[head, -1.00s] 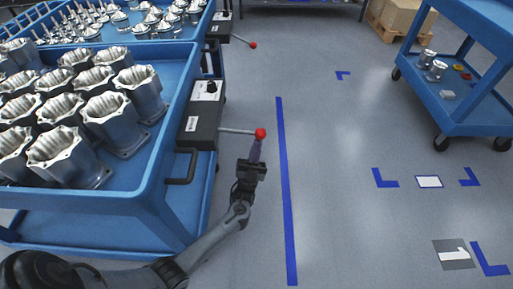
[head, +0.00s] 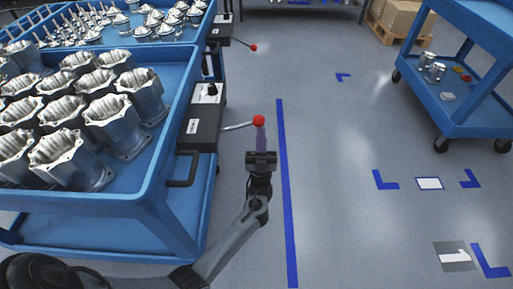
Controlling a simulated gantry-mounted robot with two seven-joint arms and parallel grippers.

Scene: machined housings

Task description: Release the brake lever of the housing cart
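The housing cart (head: 130,205) is the blue cart at the left with several metal housings in its top tray. A black box (head: 200,128) on its right side carries the brake lever (head: 238,126), a thin rod with a red ball (head: 259,120) at its end. The lever points right and slightly up in the picture. My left gripper (head: 261,129) is just below the ball, its fingers together in one narrow shape, with the tips touching or very near it. Nothing shows between the fingers. My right gripper is out of view.
A second blue cart (head: 215,12) behind has its own red-knobbed lever (head: 253,48). A blue shelf cart (head: 470,110) stands at the right. Blue tape marks (head: 288,200) lie on the floor, which is clear between the carts.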

